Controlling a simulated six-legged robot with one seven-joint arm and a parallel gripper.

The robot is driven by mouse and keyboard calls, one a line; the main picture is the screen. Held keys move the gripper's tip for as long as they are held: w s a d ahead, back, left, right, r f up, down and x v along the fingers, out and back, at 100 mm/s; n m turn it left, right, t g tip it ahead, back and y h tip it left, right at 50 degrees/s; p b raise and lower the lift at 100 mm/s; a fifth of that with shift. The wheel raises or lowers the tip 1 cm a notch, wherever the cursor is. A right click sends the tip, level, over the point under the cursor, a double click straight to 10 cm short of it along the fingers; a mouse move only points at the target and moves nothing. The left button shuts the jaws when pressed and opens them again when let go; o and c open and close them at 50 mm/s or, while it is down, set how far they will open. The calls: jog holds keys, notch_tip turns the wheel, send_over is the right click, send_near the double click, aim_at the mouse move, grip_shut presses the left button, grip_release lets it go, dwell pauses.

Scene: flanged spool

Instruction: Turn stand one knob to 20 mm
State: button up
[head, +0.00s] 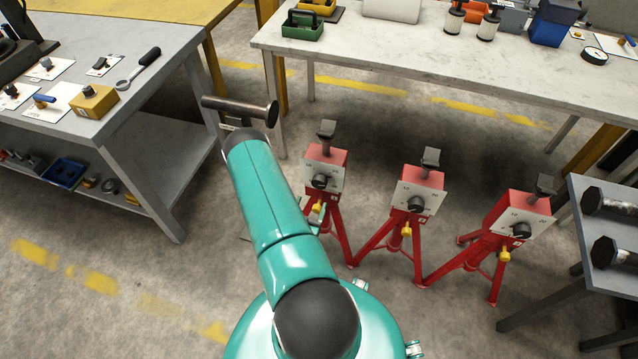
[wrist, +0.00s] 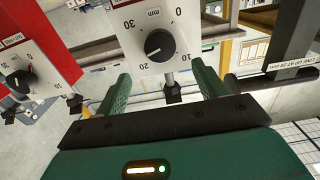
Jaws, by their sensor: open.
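In the head view three red stands with white dial plates and black knobs stand in a row. The left stand (head: 327,158) is partly behind my arm, and its knob (head: 320,181) shows. In the wrist view a white dial plate (wrist: 128,30), marked 0 to 30 mm, faces me with its black knob (wrist: 160,45). The knob's white mark points to the lower left, toward the 20 side; its exact reading is unclear. My gripper (wrist: 161,72) is open, with green fingers either side below the knob in the picture, not visibly touching it. In the head view my arm hides most of it.
The middle stand (head: 418,188) and right stand (head: 517,219) are close by. Workbenches (head: 420,62) stand behind and left.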

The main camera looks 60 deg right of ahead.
aim_at(318, 184)
jog(key=d, duration=0.3)
jog(key=w+d, duration=0.1)
jog(key=d, duration=0.6)
jog(key=shift+w, duration=0.3)
jog(key=shift+c, duration=0.4)
jog(key=c, duration=0.9)
jog(key=shift+w+n, duration=0.1)
jog(key=shift+n, duration=2.8)
